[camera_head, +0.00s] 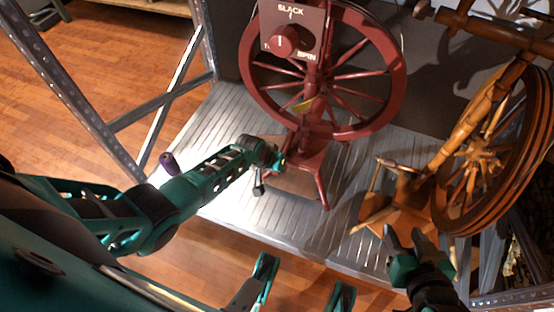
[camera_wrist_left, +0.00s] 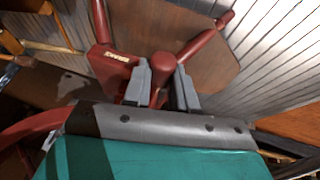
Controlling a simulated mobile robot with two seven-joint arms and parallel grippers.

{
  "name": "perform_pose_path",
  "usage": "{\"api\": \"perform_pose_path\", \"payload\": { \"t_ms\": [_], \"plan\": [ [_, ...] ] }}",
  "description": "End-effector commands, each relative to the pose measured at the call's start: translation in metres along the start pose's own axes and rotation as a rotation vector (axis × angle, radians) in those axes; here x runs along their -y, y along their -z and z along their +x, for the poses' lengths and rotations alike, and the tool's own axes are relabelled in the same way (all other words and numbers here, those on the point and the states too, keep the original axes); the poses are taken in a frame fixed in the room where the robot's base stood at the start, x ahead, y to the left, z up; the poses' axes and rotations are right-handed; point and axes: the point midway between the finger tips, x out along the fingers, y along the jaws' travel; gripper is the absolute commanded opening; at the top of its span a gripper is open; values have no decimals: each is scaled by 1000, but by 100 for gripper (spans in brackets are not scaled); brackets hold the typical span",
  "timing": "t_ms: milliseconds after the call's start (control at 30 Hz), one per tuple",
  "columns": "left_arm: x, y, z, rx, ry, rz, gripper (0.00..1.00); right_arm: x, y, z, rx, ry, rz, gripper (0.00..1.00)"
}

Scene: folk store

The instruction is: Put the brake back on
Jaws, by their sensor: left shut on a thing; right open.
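The red spinning wheel (camera_head: 398,75) stands on the ribbed metal shelf, with a dark red panel (camera_head: 268,17) marked SLACK and SPIN and a round knob (camera_head: 284,41). In the left wrist view, a red part labelled BRAKE (camera_wrist_left: 117,57) sits left of a short red peg (camera_wrist_left: 160,72). My left gripper (camera_wrist_left: 160,84) is shut on this peg, a finger on either side. In the head view my left gripper (camera_head: 270,165) is low at the wheel's front, and its arm hides the peg. My right gripper (camera_head: 407,240) is open and empty near the shelf's front edge.
A wooden spinning wheel (camera_head: 440,160) stands at the right, close to my right gripper. A metal shelf post (camera_head: 75,95) and slanted brace rise at the left. A purple cylinder (camera_head: 168,161) shows beside my left arm. Wooden floor (camera_head: 120,45) lies beyond.

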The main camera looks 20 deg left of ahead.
Motion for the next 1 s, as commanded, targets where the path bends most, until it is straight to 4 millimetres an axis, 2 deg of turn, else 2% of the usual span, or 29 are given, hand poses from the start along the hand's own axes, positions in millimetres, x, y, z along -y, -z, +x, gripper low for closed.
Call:
{"api": "perform_pose_path", "payload": {
  "t_ms": [300,833,867,1000],
  "plan": [
    [2,-5,10,-132,-10,24,0,0,-7,4,3,0,4,52],
    [2,-4,11,-160,-12,30,0,0,-8,4,2,0,4,52],
    [2,-4,11,-160,-11,30,29,0,-8,4,2,0,4,52],
    [2,-4,11,-159,-11,30,42,0,-8,4,2,0,4,52]
  ]
}}
